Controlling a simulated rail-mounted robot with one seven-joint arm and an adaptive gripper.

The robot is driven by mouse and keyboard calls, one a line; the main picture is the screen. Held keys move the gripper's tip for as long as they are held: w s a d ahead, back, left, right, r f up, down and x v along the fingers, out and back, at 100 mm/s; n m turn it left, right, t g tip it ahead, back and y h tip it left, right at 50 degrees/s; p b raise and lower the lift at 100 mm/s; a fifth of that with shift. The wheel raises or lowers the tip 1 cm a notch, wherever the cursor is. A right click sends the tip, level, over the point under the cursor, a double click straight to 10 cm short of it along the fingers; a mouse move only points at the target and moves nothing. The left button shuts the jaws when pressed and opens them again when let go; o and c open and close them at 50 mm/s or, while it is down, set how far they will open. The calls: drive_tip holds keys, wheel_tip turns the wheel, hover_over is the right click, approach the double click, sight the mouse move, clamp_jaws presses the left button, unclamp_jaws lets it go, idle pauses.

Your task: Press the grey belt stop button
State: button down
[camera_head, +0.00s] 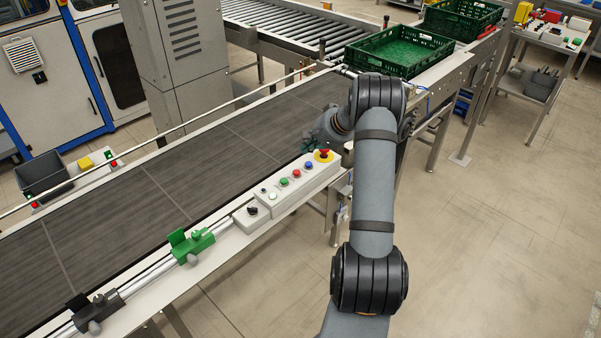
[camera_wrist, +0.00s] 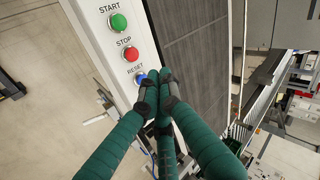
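The control panel (camera_head: 290,190) is a light box on the near side of the conveyor. No grey button can be made out. In the wrist view the button labelled STOP (camera_wrist: 131,54) is red, between a green START button (camera_wrist: 118,22) and a blue RESET button (camera_wrist: 140,76). The red button also shows in the head view (camera_head: 296,174). My gripper (camera_wrist: 157,78) has green fingers with dark tips drawn together, nothing visible between them. The tips appear beside the RESET button and partly cover it. Contact cannot be told. In the head view the gripper is mostly hidden behind my arm.
A red mushroom button on yellow (camera_head: 323,155) sits at the panel's far end, a black knob (camera_head: 252,211) at its near end. The dark belt (camera_head: 180,160) is empty. A green clamp (camera_head: 191,243) stands on the side rail. Green crates (camera_head: 400,72) stand at the back.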

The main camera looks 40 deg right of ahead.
drive_tip(key=n, duration=0.1)
drive_tip(key=w+a+r+n, duration=0.1)
drive_tip(key=n, duration=0.1)
drive_tip(key=w+a+r+n+t+y, duration=0.1)
drive_tip(key=n, duration=0.1)
drive_tip(key=shift+r, duration=0.2)
drive_tip(key=shift+f, duration=0.15)
drive_tip(key=b, duration=0.3)
hover_over(299, 172)
wheel_tip(299, 172, down, 7)
drive_tip(key=shift+f, duration=0.1)
drive_tip(key=shift+f+b, duration=0.7)
drive_tip(key=shift+b, duration=0.45)
drive_tip(key=shift+f+b, duration=0.85)
drive_tip(key=shift+b, duration=0.9)
idle(1.0)
drive_tip(key=shift+r, duration=0.85)
